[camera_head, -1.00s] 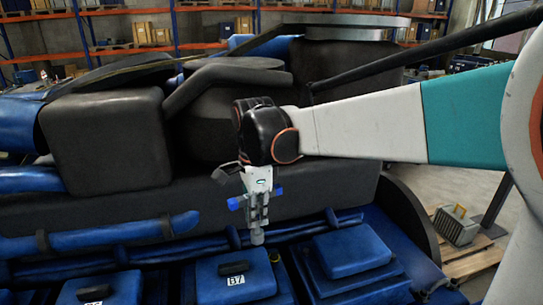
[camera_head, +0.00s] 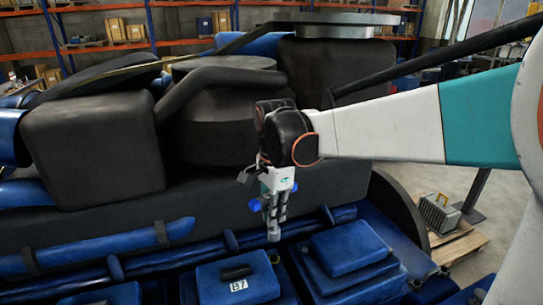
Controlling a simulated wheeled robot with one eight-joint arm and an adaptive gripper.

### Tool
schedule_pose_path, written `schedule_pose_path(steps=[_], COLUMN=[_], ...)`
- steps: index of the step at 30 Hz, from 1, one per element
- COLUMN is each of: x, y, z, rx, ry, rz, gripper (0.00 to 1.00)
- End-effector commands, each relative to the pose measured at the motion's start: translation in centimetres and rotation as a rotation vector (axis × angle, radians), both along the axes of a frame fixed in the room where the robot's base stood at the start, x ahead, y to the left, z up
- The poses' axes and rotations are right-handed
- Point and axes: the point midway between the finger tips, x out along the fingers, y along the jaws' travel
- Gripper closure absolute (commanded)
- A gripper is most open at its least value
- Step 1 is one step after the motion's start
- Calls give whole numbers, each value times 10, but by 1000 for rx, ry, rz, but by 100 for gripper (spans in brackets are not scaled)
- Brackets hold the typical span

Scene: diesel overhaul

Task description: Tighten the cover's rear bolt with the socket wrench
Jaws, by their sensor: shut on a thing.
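The blue cover with the B7 label (camera_head: 238,286) sits on the engine's near side, with a black handle (camera_head: 235,272) on top. My gripper (camera_head: 273,212) points down above the cover's back right corner. It is shut on the socket wrench (camera_head: 273,234), whose grey, round lower end shows below the fingers. The wrench's tip appears just above and behind the cover; I cannot tell whether it touches anything. A small brownish fitting (camera_head: 273,257) shows below the tip at the cover's back right edge. I cannot make out the rear bolt clearly.
Blue pipes (camera_head: 80,257) run along the engine behind the covers. Another raised blue cover (camera_head: 348,247) stands to the right. Large dark engine housings (camera_head: 95,150) rise behind my gripper. A crate on a pallet (camera_head: 438,213) stands on the floor at the right.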

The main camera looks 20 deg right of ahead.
Motion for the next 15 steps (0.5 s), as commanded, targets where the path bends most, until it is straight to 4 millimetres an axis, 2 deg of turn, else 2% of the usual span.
schedule_pose_path(steps=[15], x=[-1], y=[0], z=[-8], rx=[0], ry=[1], rz=[668], gripper=[100])
